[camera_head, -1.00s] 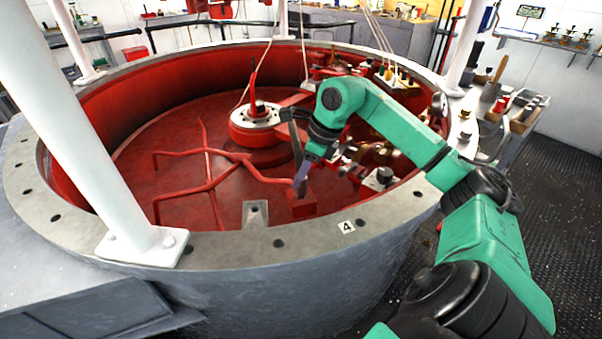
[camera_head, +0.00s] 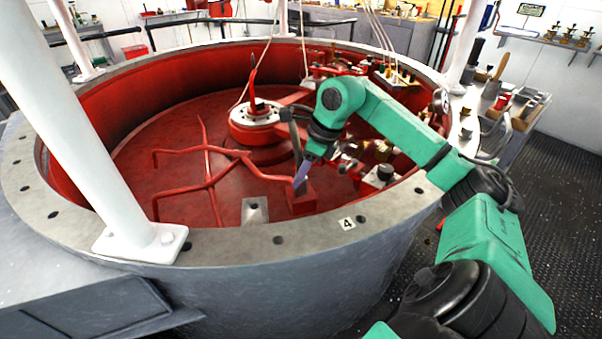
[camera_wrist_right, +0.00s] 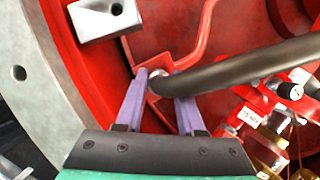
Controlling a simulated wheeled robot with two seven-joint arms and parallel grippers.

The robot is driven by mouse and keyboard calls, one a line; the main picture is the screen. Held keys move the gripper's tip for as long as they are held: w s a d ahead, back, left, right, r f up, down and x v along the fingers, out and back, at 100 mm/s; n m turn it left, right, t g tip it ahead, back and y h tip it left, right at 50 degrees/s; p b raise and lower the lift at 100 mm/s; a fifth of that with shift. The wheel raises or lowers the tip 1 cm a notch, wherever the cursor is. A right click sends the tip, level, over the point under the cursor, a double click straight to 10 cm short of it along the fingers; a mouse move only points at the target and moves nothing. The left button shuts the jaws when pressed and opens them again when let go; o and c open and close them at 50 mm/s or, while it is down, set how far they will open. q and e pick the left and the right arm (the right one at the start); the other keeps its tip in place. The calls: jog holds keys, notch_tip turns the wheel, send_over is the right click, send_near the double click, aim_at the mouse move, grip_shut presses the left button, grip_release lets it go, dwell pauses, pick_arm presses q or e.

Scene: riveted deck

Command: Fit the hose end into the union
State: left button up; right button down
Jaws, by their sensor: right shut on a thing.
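The hose is a dark, thick tube that rises from my right gripper in the head view (camera_head: 295,140). In the right wrist view the hose (camera_wrist_right: 240,72) comes in from the right and bends down at its end between my fingers. My right gripper (camera_head: 300,184) has pale purple fingers, which also show in the wrist view (camera_wrist_right: 165,84). It is shut on the hose near its end. The fingertips are close above a red block (camera_head: 303,202) on the tank floor. I cannot make out the union; the hose and fingers hide the spot beneath. My left gripper is out of view.
A round tank with a grey bolted rim (camera_head: 225,245) surrounds the work. Branched red pipes (camera_head: 205,165) lie left of the block, and a red hub (camera_head: 255,122) stands behind. Fittings with a black knob (camera_head: 385,173) crowd the right. A white post (camera_head: 75,130) rises at left.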

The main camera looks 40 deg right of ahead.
jog(key=shift+f, duration=0.3)
jog(key=shift+c, duration=2.2)
grip_release()
jog(key=p+v, duration=0.2)
jog(key=v, duration=1.2)
jog(key=shift+s+d+r, duration=0.2)
jog(key=shift+r, duration=0.05)
